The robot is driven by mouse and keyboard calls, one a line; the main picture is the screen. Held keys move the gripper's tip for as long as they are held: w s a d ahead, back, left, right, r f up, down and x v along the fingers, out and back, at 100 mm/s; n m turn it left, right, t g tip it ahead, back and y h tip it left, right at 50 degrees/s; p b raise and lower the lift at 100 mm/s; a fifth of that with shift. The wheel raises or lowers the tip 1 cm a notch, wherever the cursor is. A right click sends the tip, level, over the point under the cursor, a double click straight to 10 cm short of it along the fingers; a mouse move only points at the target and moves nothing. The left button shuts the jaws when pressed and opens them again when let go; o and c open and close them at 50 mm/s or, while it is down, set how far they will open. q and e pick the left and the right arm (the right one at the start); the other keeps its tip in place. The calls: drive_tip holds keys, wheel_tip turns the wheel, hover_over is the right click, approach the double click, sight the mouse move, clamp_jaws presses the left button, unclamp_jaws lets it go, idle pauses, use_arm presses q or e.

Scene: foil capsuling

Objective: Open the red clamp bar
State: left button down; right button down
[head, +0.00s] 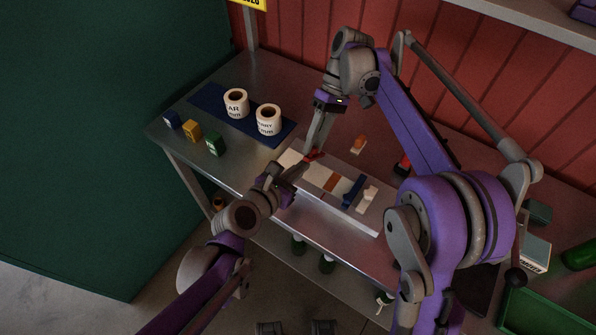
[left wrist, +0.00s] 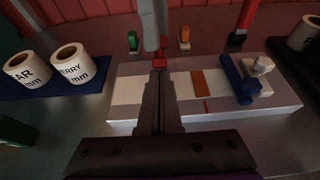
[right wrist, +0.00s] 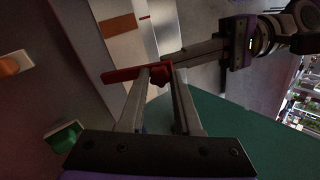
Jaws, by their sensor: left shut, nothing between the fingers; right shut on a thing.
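The red clamp bar (head: 313,156) is at the left end of a pale fixture (head: 356,222) on the metal table. In the right wrist view the bar (right wrist: 122,74) reaches out over the pale fixture, with a red knob-like part (right wrist: 158,76) between my fingers. My right gripper (head: 310,151) comes from above and is shut on this red part. My left gripper (head: 294,170) is shut and empty. In the left wrist view its fingertips (left wrist: 159,74) are close to the red part (left wrist: 159,63); I cannot tell whether they touch. The fingers partly hide the bar.
The fixture bears an orange-brown strip (head: 331,182), a blue block (head: 353,192) and a white clamp-like piece (head: 367,198). Two label rolls (head: 236,103) (head: 268,120) stand on a blue mat (head: 208,97). Blue, yellow and green (head: 215,145) blocks sit at the table's left edge. An orange-topped piece (head: 359,144) lies behind the fixture.

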use_arm(q)
drive_tip(key=shift+r, duration=0.2)
use_arm(e)
drive_tip(key=c, duration=0.6)
unclamp_jaws()
drive_tip(key=shift+s+a, duration=0.15)
